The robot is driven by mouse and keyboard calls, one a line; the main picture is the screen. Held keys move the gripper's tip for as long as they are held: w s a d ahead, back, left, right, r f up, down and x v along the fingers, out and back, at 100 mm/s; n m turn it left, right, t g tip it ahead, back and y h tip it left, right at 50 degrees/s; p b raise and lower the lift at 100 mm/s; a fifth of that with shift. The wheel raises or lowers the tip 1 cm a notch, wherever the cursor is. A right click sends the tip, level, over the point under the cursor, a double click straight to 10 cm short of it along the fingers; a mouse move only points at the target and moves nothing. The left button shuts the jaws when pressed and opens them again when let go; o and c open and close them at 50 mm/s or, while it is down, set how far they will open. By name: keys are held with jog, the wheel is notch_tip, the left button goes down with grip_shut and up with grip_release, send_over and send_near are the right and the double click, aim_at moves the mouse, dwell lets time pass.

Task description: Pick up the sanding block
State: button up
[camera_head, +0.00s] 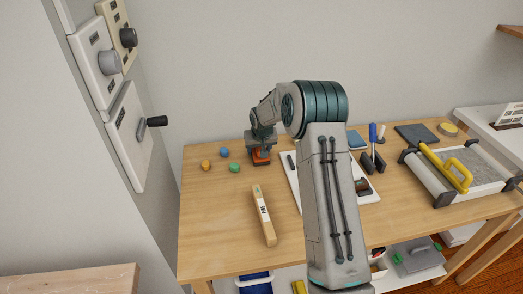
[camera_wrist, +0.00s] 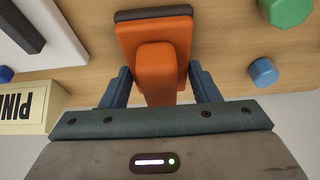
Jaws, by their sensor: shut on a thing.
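The sanding block is orange with a dark base. In the head view the sanding block (camera_head: 261,158) is at the back left of the wooden table. In the wrist view the sanding block (camera_wrist: 155,35) fills the upper middle, with its raised orange grip between my fingers. My gripper (camera_head: 261,146) reaches down onto it from above. In the wrist view the two blue-grey fingers of my gripper (camera_wrist: 160,88) close on both sides of the grip. The block appears at table height; whether its base touches the table I cannot tell.
Green (camera_head: 234,168), blue (camera_head: 224,152) and yellow (camera_head: 206,165) small pieces lie left of the block. A labelled wooden bar (camera_head: 263,215) lies in front. A white board (camera_head: 370,193) is to the right, partly behind my arm. A wall panel (camera_head: 128,135) stands left.

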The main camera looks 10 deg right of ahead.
notch_tip(320, 180, up, 28)
jog(key=shift+f+p, duration=0.15)
jog(key=shift+p, duration=0.15)
jog(key=o, duration=0.3)
jog(key=shift+c, duration=0.8)
jog(key=shift+p, duration=0.35)
